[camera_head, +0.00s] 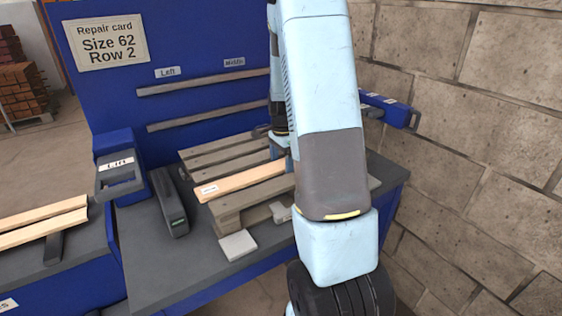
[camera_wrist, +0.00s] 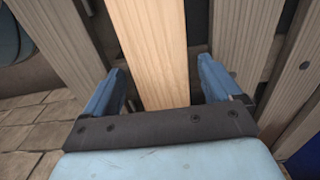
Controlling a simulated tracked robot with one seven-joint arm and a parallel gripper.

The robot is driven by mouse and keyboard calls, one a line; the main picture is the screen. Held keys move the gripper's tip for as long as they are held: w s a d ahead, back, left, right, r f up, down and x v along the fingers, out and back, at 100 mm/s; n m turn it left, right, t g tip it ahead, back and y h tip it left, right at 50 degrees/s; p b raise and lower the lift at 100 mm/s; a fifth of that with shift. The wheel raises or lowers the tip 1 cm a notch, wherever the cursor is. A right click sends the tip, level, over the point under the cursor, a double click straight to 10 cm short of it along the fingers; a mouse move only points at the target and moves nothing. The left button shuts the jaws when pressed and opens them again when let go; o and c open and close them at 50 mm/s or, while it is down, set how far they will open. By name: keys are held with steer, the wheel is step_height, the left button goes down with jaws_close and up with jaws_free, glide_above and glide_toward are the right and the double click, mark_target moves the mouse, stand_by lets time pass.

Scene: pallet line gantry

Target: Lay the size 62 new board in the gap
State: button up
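The pale new board (camera_head: 240,181), with a small white label at its left end, lies among the grey slats of the pallet (camera_head: 222,150). Its left end is roughly in line with theirs. It runs between grey slats in the wrist view (camera_wrist: 152,45). My gripper (camera_wrist: 160,78) has one blue finger on each side of this board. A dark gap shows between the right finger and the board; the left finger is very near the board's edge. In the head view my arm hides most of the gripper and the board's right end. I cannot read the board's label.
The repair card (camera_head: 107,41) reads Size 62, Row 2. Two pale boards (camera_head: 45,222) lie on the left bench. A block wall (camera_head: 470,130) bounds the right side.

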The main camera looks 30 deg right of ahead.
mark_target(282, 164)
steer(key=shift+r, duration=0.1)
step_height(282, 164, up, 12)
steer(key=s+a+r+n+t, duration=0.3)
steer(key=s+a+r+n, duration=0.6)
steer(key=s+a+r, duration=0.2)
steer(key=s+a+r+n+t, duration=0.1)
steer(key=s+a+n, duration=0.3)
steer(key=s, duration=0.3)
steer(key=s+a+r+n+t, duration=0.1)
steer(key=s+a+n, duration=0.3)
steer(key=s, duration=0.3)
steer(key=shift+s+r+n+t, duration=0.2)
steer(key=shift+s+n+t, duration=0.1)
